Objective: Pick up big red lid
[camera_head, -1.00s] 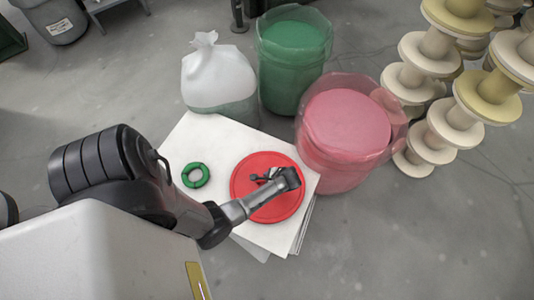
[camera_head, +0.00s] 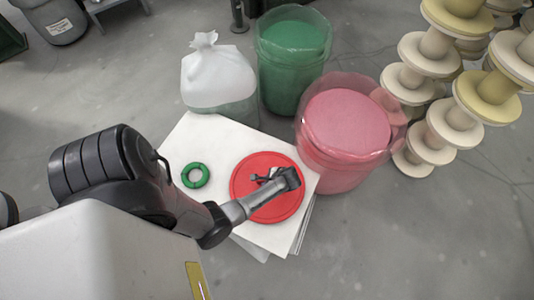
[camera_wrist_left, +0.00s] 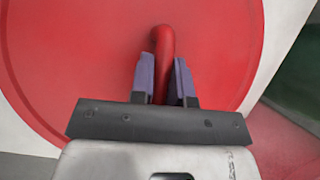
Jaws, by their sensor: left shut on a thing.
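The big red lid (camera_head: 267,207) lies flat on the white sheet stack (camera_head: 216,138) in the head view. My left gripper (camera_head: 262,177) is over the lid's middle. In the left wrist view the red lid (camera_wrist_left: 80,60) fills most of the picture, and its raised red handle (camera_wrist_left: 162,50) stands between the two fingers. The left gripper (camera_wrist_left: 166,82) is shut on that handle. In the head view the wrist hides part of the lid and the handle. My right gripper is not in view.
A green ring (camera_head: 195,175) lies left of the lid on the stack. Behind stand a tied clear bag (camera_head: 218,75), a green bin (camera_head: 293,60) and a pink-red bin (camera_head: 345,130). Several pale spools (camera_head: 440,90) are stacked at the right. The floor at the lower right is clear.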

